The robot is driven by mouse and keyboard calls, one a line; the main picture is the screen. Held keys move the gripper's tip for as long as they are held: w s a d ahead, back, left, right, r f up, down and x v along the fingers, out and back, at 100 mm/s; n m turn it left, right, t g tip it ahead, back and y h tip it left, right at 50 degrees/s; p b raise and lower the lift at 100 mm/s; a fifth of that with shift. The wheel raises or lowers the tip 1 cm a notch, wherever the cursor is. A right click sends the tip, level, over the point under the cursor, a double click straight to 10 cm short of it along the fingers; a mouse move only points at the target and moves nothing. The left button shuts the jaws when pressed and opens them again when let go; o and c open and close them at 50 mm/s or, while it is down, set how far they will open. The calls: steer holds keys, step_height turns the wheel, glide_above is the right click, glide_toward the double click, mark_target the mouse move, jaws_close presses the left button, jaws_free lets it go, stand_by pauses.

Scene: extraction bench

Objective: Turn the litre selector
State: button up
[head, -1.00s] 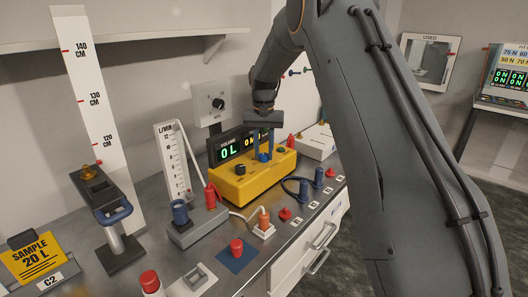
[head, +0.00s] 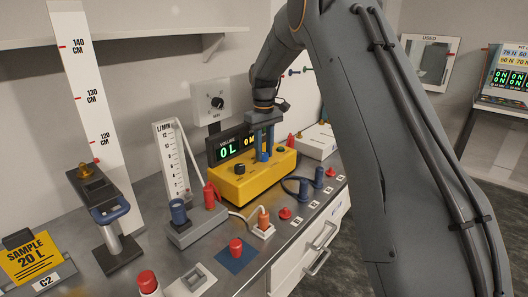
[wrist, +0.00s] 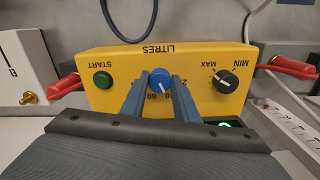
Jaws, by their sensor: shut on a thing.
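The litre selector is a blue round knob (wrist: 161,79) with a white pointer, on a yellow box (wrist: 110,62) marked LITRES. In the wrist view the box appears upside down and the pointer is toward the lower right, between the partly hidden scale numbers. My gripper (wrist: 160,75) has its two blue fingers on either side of the knob and is shut on it. In the head view my gripper (head: 263,156) reaches down onto the top of the yellow box (head: 234,187). The display (head: 228,151) behind it reads 0 L.
A green START button (wrist: 103,81) and a black MIN–MAX knob (wrist: 227,81) flank the selector. Red plugs (wrist: 292,66) stick out at the box's sides. A flow gauge (head: 172,165), a blue-collared stand (head: 108,215) and several plugs crowd the bench.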

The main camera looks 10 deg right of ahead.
mark_target(264, 154)
steer(key=n, duration=0.5)
steer(key=shift+w+n, duration=0.1)
steer(key=shift+n, duration=0.2)
steer(key=n, duration=0.4)
steer(key=shift+r+n+b, duration=0.1)
steer(key=shift+n+b, duration=0.2)
steer(key=o, duration=1.1)
steer(key=shift+c, duration=0.2)
steer(key=shift+r+b, duration=1.15)
steer(key=shift+r, duration=2.7)
